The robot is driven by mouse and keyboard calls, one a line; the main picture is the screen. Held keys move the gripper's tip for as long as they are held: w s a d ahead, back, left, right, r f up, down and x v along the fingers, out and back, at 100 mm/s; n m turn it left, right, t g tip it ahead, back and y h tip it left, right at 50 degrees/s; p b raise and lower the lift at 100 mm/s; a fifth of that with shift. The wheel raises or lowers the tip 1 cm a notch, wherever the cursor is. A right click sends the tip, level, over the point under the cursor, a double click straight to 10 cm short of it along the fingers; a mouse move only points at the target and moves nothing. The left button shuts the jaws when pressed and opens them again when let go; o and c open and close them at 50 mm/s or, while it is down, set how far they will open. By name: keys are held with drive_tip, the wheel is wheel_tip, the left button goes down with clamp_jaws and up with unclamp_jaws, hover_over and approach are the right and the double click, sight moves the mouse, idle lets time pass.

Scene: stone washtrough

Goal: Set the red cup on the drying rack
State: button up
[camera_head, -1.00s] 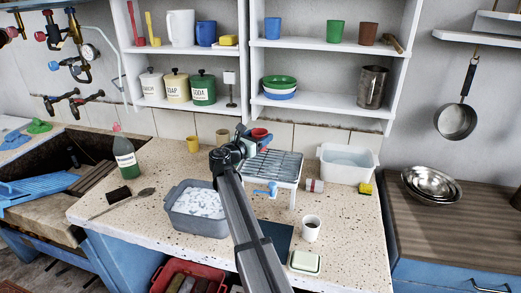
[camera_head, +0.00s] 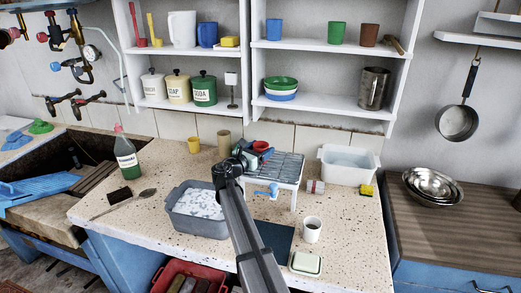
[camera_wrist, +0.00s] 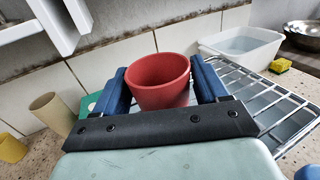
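The red cup (camera_head: 261,146) is upright between the two blue fingers of my gripper (camera_wrist: 162,88), which touch its sides in the wrist view. The cup (camera_wrist: 158,82) looks empty. The drying rack (camera_head: 284,166) is a wire grid on a white stand; its wires (camera_wrist: 262,98) also show in the wrist view, under and to the right of the cup. The cup is at the rack's back left part, very low over the wires. My gripper hides its base, so I cannot tell whether it touches them.
A grey tub of white suds (camera_head: 200,210) stands left of the rack and a white basin (camera_head: 347,165) right of it. A yellow cup (camera_head: 194,145) and a tan cup (camera_head: 223,138) stand behind. A white mug (camera_head: 312,230) stands in front. Shelves (camera_head: 330,45) hang above.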

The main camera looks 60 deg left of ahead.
drive_tip(key=o, duration=0.3)
drive_tip(key=shift+r, duration=0.1)
drive_tip(key=shift+s, duration=0.1)
drive_tip(key=v, duration=1.1)
drive_tip(key=shift+s+d, duration=0.2)
drive_tip(key=shift+s, duration=0.15)
